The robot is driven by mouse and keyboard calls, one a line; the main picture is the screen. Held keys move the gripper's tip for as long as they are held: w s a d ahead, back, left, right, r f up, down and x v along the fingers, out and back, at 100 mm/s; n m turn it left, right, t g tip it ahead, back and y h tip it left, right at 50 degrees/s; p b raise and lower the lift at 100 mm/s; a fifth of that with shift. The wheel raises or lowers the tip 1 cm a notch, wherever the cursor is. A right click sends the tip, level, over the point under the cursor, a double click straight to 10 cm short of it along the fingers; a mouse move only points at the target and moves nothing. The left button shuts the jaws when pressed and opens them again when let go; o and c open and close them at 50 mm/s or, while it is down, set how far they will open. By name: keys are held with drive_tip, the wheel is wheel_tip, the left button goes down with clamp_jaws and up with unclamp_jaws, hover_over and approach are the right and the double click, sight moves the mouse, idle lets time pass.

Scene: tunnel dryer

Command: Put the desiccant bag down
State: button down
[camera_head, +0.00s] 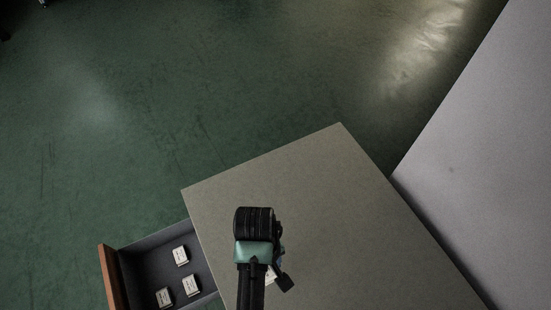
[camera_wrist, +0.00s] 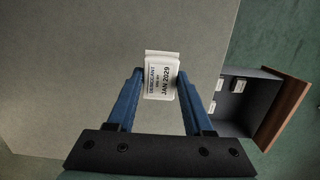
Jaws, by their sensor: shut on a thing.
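The desiccant bag (camera_wrist: 160,78) is a small white packet with dark printed lettering, including "DESICCANT" and "2029". My gripper (camera_wrist: 160,84) has its two blue fingers closed on the bag's two sides. Behind the bag in the wrist view is the plain grey-beige top of the cabinet (camera_wrist: 75,60). I cannot tell whether the bag touches this top or is held above it. In the head view my arm hides most of the gripper, and only a bit of white shows beside it over the cabinet top (camera_head: 330,175).
An open drawer with a brown wooden front (camera_head: 112,278) sticks out at the cabinet's left. Three similar white packets (camera_head: 180,255) lie inside it. The cabinet top looks bare around my arm. A large pale grey surface (camera_head: 480,150) stands at the right, and green floor surrounds the cabinet.

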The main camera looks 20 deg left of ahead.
wheel_tip(320, 180, down, 9)
drive_tip(key=shift+w+r, duration=0.1)
drive_tip(key=shift+r, duration=0.05)
idle(0.4)
drive_tip(key=shift+f, duration=0.25)
drive_tip(key=shift+c, duration=1.5)
unclamp_jaws()
drive_tip(key=shift+r, duration=0.1)
